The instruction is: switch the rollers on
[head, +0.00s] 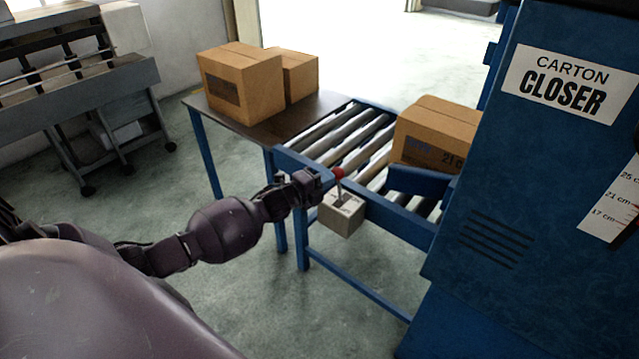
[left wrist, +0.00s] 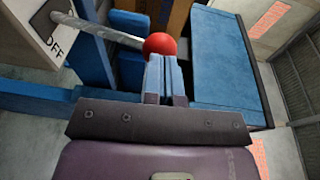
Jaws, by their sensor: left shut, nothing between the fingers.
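A pale switch box (head: 342,216) is fixed to the side of the roller conveyor. Its metal lever rises to a red ball knob (head: 338,173). In the left wrist view the box (left wrist: 38,28) shows the word OFF, and the lever runs to the red knob (left wrist: 160,45). My left gripper (head: 325,180) is shut and empty, with its fingertips right at the knob; I cannot tell whether they touch it. The fingers (left wrist: 166,75) also show in the left wrist view. The rollers (head: 345,143) lie just behind the box. My right gripper is not in view.
A carton (head: 435,135) sits on the rollers by the blue carton closer (head: 490,200) at the right. Two cartons (head: 240,85) stand on a dark table (head: 225,112) at the conveyor's left end. A grey wheeled machine (head: 75,100) stands at the far left.

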